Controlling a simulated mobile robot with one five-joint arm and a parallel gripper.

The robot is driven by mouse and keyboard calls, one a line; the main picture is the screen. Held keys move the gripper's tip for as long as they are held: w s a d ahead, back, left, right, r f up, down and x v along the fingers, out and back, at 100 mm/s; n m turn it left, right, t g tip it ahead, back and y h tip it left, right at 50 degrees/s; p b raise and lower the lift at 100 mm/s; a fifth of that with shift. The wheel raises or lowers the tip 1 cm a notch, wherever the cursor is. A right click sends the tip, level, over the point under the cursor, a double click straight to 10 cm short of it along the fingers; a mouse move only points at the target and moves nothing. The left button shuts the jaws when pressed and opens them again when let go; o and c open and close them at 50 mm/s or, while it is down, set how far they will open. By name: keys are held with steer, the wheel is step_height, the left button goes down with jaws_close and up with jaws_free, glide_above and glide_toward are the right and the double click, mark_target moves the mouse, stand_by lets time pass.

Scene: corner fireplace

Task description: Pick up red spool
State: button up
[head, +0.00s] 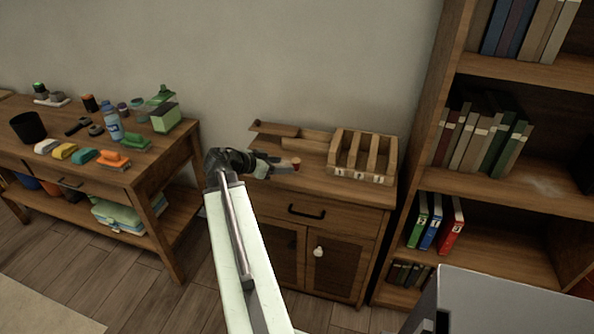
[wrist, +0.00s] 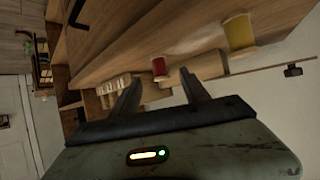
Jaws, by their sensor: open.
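The red spool (wrist: 159,67) stands on the wooden cabinet top (wrist: 190,45) in the wrist view, which is turned on its side. My gripper (wrist: 160,77) is open, with one finger on each side of the spool in the picture. The fingers look empty, and I cannot tell how far the spool is beyond their tips. In the head view my gripper (head: 284,164) is low over the cabinet top, and a small reddish bit of the spool (head: 296,162) shows at its tip. The rest of it is hidden there.
A yellow spool (wrist: 239,32) stands near the red one. A wooden organizer (head: 362,174) with open slots is to the right, and a low wooden tray (head: 305,141) is behind. A tall bookshelf (head: 425,150) bounds the right; a cluttered workbench (head: 165,155) is left.

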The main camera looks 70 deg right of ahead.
mark_target(293, 164)
steer(key=shift+b+x, duration=0.55)
steer(key=shift+x, duration=0.6)
steer(key=b+x, duration=0.2)
steer(key=x, duration=0.3)
steer(key=shift+s+d, duration=0.1)
steer(key=shift+d, duration=0.05)
jaws_close()
